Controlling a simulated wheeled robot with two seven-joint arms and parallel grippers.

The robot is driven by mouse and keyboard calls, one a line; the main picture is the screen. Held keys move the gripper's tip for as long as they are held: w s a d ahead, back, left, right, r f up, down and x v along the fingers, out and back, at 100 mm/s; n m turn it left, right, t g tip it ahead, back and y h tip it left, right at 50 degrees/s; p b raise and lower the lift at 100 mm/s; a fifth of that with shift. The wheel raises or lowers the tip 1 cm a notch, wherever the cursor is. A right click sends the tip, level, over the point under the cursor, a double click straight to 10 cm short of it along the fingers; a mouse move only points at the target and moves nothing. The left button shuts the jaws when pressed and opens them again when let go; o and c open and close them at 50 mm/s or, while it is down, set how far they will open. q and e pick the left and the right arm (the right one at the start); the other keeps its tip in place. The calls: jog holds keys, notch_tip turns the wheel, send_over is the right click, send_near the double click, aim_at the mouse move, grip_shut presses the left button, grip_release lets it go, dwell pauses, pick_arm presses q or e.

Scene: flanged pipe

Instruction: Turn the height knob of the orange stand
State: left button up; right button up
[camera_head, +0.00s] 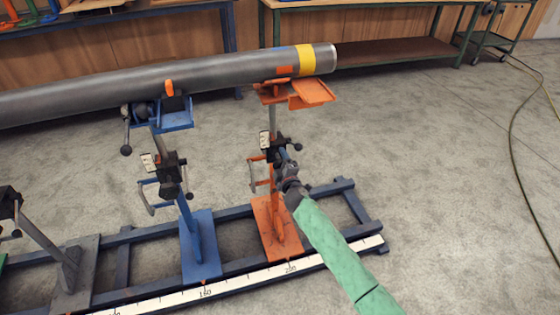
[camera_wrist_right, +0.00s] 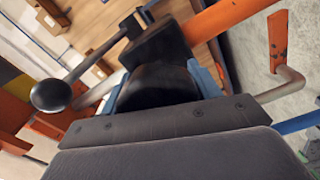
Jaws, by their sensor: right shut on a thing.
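The orange stand (camera_head: 272,215) stands on the floor rail under the right end of the grey pipe (camera_head: 190,80). My right gripper (camera_head: 287,156) reaches its black clamp block from the front right. In the right wrist view the black height knob (camera_wrist_right: 158,84) sits between the blue-edged fingers of my right gripper (camera_wrist_right: 160,92), which are shut on it. The gripper hides most of the knob in the head view. My left gripper is not in view.
A ball-ended lever (camera_wrist_right: 50,95) and a bent crank handle (camera_wrist_right: 285,85) flank the knob. A blue stand (camera_head: 198,245) stands to the left. A scale strip (camera_head: 240,278) runs along the rail's front. The floor to the right is clear except for a hose (camera_head: 515,130).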

jog(key=shift+n, duration=0.6)
jog(key=o, duration=1)
jog(key=v, duration=0.7)
jog(key=shift+s, duration=0.4)
jog(key=shift+d, duration=0.1)
